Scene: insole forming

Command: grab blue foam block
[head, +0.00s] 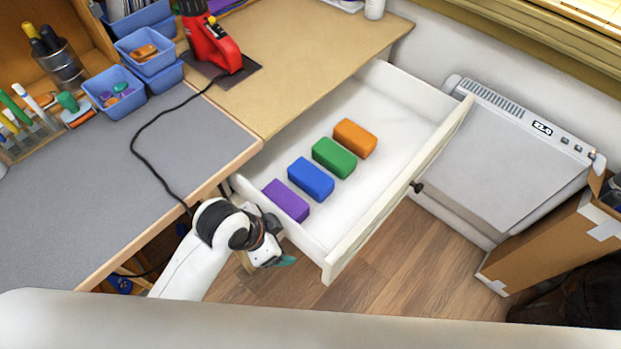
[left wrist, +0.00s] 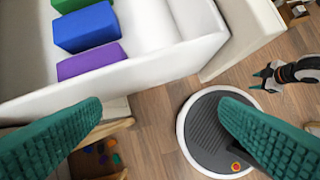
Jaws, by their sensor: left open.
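The blue foam block (head: 311,179) lies in the open white drawer (head: 402,150), between a purple block (head: 286,200) and a green block (head: 334,157). The blue block also shows at the top left of the left wrist view (left wrist: 86,28). My left gripper (head: 284,262) is outside the drawer, near its front left corner, apart from the blocks. Its two teal fingers are spread with nothing between them in the left wrist view (left wrist: 160,105). My right gripper (left wrist: 264,80) shows small at the right of that view, its fingers apart and empty.
An orange block (head: 355,138) lies at the far end of the row. The drawer's front wall (head: 398,190) and side walls stand around the blocks. A black cable (head: 150,150) runs over the grey desk mat (head: 70,200). A cardboard box (head: 535,240) stands at right.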

